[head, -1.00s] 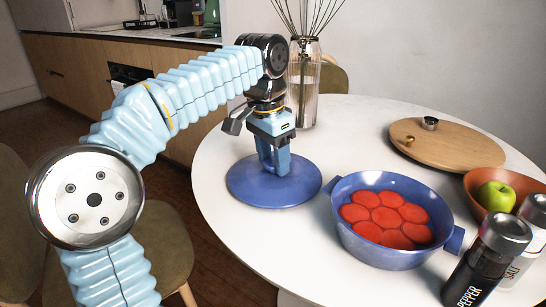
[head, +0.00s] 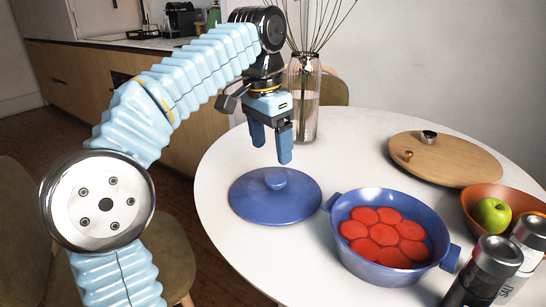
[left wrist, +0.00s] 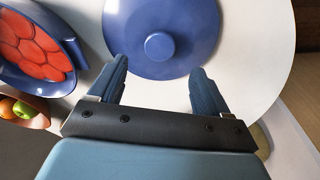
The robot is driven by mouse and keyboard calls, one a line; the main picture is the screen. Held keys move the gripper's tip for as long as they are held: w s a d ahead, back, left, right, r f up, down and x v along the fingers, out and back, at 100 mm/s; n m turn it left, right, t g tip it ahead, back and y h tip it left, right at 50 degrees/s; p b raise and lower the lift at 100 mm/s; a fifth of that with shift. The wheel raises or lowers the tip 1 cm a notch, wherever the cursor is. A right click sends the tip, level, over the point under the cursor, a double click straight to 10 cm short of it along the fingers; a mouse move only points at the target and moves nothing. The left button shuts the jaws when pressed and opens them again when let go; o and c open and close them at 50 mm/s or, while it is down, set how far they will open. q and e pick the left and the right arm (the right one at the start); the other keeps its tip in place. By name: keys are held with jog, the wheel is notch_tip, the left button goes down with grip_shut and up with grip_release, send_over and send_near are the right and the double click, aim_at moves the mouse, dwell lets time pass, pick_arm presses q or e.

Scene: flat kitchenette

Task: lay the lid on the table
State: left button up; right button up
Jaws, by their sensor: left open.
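The blue lid (head: 275,205) lies flat on the white round table (head: 225,160), knob up, left of the blue pot. The lid also shows in the left wrist view (left wrist: 142,52), beyond my fingertips. The blue pot (head: 352,258) stands uncovered with red round pieces inside. My left gripper (head: 271,150) is open and empty above the lid, pointing down, with a clear gap between its fingers and the knob. In the left wrist view my left gripper (left wrist: 160,75) shows its two fingers spread apart. My right gripper is not in view.
A glass vase (head: 305,100) with thin sticks stands behind my left gripper. A round wooden board (head: 450,162), an orange bowl (head: 475,225) with a green apple (head: 492,215), and pepper and salt shakers (head: 490,265) are on the right. Chairs stand around the table.

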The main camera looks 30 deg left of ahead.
pick_arm(q)
jog(key=shift+s+a+r+p, duration=0.15)
jog(key=shift+r+p, duration=0.15)
jog(key=shift+r, duration=0.8)
jog(key=shift+s+d+r+p, duration=0.1)
jog(key=shift+r+p, duration=0.15)
jog(key=shift+r, duration=0.85)
